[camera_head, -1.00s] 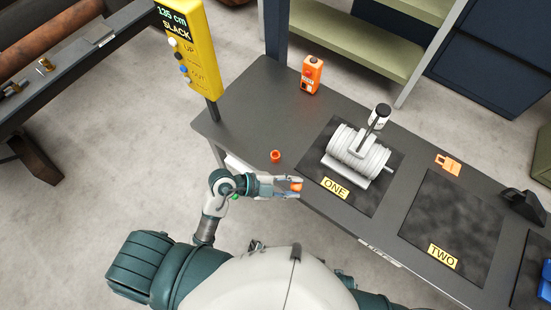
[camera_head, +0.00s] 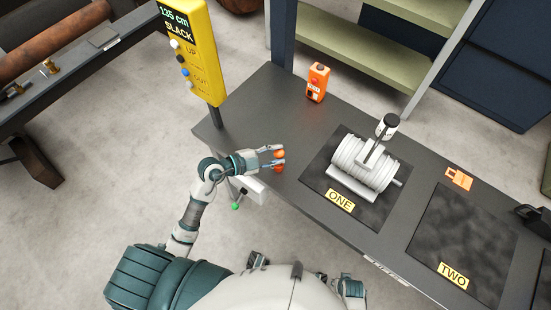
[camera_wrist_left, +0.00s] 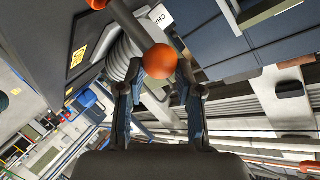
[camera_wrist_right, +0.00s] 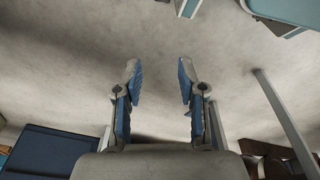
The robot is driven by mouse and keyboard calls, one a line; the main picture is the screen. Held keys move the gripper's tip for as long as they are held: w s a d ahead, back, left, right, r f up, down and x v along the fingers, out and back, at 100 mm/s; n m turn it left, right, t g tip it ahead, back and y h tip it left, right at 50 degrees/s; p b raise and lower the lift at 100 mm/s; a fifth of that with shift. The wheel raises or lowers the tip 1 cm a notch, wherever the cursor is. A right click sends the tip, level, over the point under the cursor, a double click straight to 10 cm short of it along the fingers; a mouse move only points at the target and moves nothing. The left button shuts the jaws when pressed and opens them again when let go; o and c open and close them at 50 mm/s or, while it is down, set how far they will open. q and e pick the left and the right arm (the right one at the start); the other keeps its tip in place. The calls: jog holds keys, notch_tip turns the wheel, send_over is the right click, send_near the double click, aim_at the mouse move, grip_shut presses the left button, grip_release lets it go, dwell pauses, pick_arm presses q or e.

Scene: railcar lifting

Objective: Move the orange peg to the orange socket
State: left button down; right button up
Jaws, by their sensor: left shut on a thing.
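My left gripper (camera_head: 277,156) is shut on the orange peg (camera_head: 279,153) above the table's near left part. The peg also shows as a rounded orange shape between the fingertips in the left wrist view (camera_wrist_left: 160,62). My right gripper (camera_wrist_right: 157,80) shows in the right wrist view, fingers apart and empty over the floor.
A grey winch drum (camera_head: 362,168) stands on the dark pad ONE, right of my left gripper. An orange box (camera_head: 318,82) stands at the table's back. A yellow control panel (camera_head: 192,50) rises at the left. Pad TWO (camera_head: 462,235) is bare.

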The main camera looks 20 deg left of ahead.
pick_arm(q)
jog(key=shift+w+f, duration=0.15)
jog(key=shift+w, duration=0.05)
notch_tip(320, 180, down, 3)
jog(key=shift+b, duration=0.75)
jog(key=shift+f, duration=0.1)
jog(key=c, duration=0.8)
grip_release()
jog(key=shift+o, duration=0.2)
pick_arm(e)
jog(key=r, duration=0.2)
jog(key=w+r, duration=0.1)
jog(key=r, duration=0.1)
jog(key=shift+w, duration=0.15)
pick_arm(q)
jog(key=shift+s+a, duration=0.15)
jog(key=p+v, duration=0.1)
jog(key=v, duration=1)
jog(key=shift+s+a, duration=0.2)
jog(key=shift+a, duration=0.1)
pick_arm(e)
jog(key=f, duration=0.1)
jog(key=s+f, duration=0.1)
jog(key=f, duration=0.1)
